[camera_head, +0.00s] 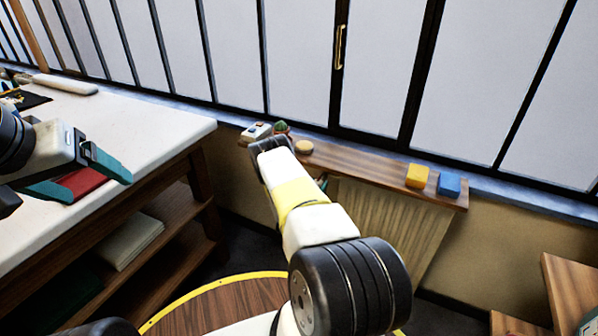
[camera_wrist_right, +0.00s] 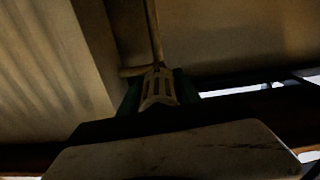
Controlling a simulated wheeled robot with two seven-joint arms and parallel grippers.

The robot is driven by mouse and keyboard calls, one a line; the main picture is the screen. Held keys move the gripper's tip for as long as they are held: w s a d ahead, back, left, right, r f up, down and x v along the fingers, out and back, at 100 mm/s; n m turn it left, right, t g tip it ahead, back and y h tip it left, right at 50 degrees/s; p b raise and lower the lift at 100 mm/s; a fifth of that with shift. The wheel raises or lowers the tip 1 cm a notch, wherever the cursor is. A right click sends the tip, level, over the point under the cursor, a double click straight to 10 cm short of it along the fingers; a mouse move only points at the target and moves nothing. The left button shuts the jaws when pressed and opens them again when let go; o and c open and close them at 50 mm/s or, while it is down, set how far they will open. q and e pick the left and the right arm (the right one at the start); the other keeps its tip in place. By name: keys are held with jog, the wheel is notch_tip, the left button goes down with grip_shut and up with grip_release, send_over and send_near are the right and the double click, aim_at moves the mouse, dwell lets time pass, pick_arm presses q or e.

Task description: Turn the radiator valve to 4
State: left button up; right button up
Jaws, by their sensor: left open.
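The radiator (camera_head: 385,220) is a cream ribbed panel under the wooden shelf. Its pale, slotted valve knob (camera_wrist_right: 158,88) shows in the right wrist view, below a thin pipe; its number marks are not readable. My right gripper (camera_wrist_right: 160,90) has its dark green fingers on both sides of the knob, close against it, and appears shut on it. In the head view my right arm hides the valve and most of that gripper. My left gripper (camera_head: 95,180) is open and empty, at the white table, near a red flat item (camera_head: 82,181).
The wooden shelf (camera_head: 370,168) above the radiator carries a yellow block (camera_head: 417,176), a blue block (camera_head: 449,184), a small cactus (camera_head: 282,128) and a round tan object (camera_head: 304,147). The white table (camera_head: 150,130) stands left, a round wooden top (camera_head: 225,307) in front.

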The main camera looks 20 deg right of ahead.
grip_shut()
jog(key=shift+m, duration=0.3)
jog(key=m, duration=0.4)
jog(key=shift+m, duration=0.4)
jog(key=m, duration=0.6)
jog(key=shift+f, duration=0.1)
jog(key=m, duration=0.6)
jog(key=shift+m, duration=0.3)
jog(key=m, duration=0.5)
jog(key=shift+a+m, duration=0.1)
jog(key=shift+m, duration=0.2)
